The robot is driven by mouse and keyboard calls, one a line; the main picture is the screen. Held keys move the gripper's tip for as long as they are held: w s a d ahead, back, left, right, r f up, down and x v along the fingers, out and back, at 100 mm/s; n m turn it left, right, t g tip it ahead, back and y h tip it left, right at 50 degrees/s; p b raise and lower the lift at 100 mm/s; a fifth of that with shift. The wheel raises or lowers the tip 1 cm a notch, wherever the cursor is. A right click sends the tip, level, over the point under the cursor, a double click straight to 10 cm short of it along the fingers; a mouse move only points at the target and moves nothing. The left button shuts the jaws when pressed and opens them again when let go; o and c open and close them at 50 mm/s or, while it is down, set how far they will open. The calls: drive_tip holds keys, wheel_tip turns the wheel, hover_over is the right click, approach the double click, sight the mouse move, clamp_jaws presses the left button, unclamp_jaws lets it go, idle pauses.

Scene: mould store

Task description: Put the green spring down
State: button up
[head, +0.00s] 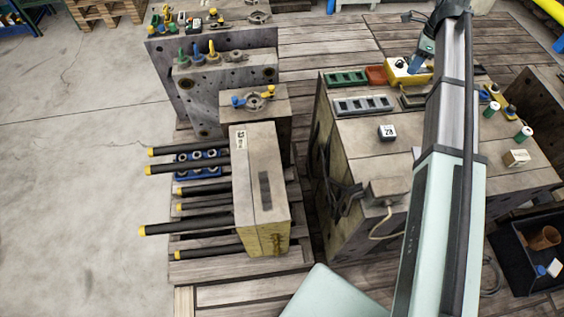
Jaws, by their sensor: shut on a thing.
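My gripper (411,69) is at the upper right, low over the yellow bin (396,79) on the big mould block (400,140). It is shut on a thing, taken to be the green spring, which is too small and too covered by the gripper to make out. I cannot tell whether the held thing touches the bin. My arm hides part of the block top to the right of the bin.
A green tray (346,78), a red-orange bin (376,75), a grey slotted tray (363,105) and a dark-and-white cube (387,132) stand on the block. Green-and-white cylinders (524,134) and a small box (516,158) stand right of my arm. Bare block top lies in front.

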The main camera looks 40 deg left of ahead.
drive_tip(key=s+a+n, duration=0.4)
drive_tip(key=s+a, duration=0.4)
drive_tip(key=a, duration=0.6)
drive_tip(key=n+g+h, duration=0.1)
drive_tip(key=n, duration=0.8)
hover_over(242, 143)
wheel_tip(242, 143, down, 17)
drive_tip(key=shift+w+f, duration=0.2)
drive_tip(key=shift+f, duration=5.15)
drive_tip(key=shift+f, duration=0.15)
drive_tip(key=o, duration=1.1)
